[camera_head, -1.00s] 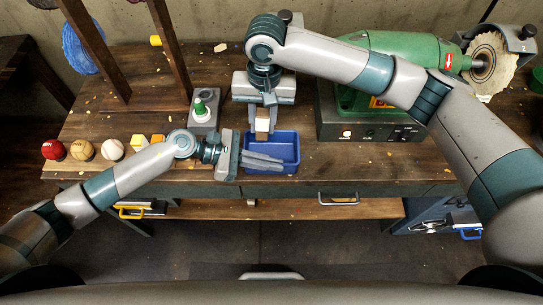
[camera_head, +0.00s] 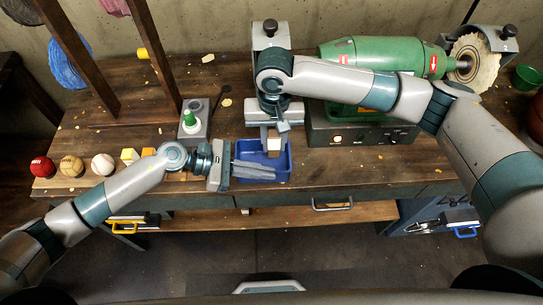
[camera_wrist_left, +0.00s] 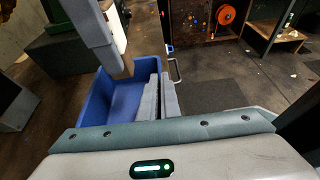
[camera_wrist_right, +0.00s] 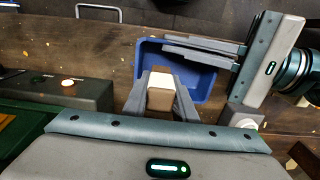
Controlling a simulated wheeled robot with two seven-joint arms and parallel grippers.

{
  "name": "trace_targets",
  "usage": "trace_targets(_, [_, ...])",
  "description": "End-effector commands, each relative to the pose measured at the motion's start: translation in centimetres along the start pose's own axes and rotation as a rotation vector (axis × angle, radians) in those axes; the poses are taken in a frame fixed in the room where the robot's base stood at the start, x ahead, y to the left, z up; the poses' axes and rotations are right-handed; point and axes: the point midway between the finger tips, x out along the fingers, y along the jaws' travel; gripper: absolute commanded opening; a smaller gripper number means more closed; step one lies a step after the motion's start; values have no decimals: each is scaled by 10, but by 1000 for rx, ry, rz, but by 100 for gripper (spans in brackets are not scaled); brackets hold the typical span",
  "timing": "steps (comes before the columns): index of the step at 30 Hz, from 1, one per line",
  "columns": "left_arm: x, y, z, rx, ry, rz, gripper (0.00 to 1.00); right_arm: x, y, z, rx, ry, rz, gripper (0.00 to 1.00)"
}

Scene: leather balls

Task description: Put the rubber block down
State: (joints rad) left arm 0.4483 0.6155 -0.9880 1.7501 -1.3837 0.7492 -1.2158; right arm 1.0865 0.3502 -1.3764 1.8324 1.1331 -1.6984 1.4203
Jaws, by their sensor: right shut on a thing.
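The rubber block (camera_head: 274,146) is small and tan; it also shows in the right wrist view (camera_wrist_right: 161,98). My right gripper (camera_head: 274,143) points down and is shut on it, with one finger on each side. The block is over the back part of the blue bin (camera_head: 284,170); I cannot tell whether it touches the bin. My left gripper (camera_head: 258,170) reaches in from the left across the bin's front part. Its two fingers lie close together with nothing between them. The left wrist view shows these fingers (camera_wrist_left: 160,98) beside the bin's wall (camera_wrist_left: 97,105).
A green buffing machine (camera_head: 385,58) stands right of the bin. The bench front edge is close to the bin.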

Motion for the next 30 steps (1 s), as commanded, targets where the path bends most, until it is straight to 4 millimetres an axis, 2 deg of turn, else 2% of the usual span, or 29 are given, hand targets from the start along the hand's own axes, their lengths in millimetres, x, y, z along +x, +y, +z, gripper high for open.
trace_targets(3, [0,0,0,-1,0,-1,0,18,0,0,0,-1,1,0])
trace_targets(6, [0,0,0,-1,0,-1,0,26,0,0,0,0,0,0])
trace_targets(18, [0,0,0,-1,0,-1,0,31,0,0,0,0,-1,0])
trace_targets(27, [0,0,0,-1,0,-1,0,62,0,0,0,0,1,0])
trace_targets(30, [0,0,0,-1,0,-1,0,66,0,0,0,1,-1,0])
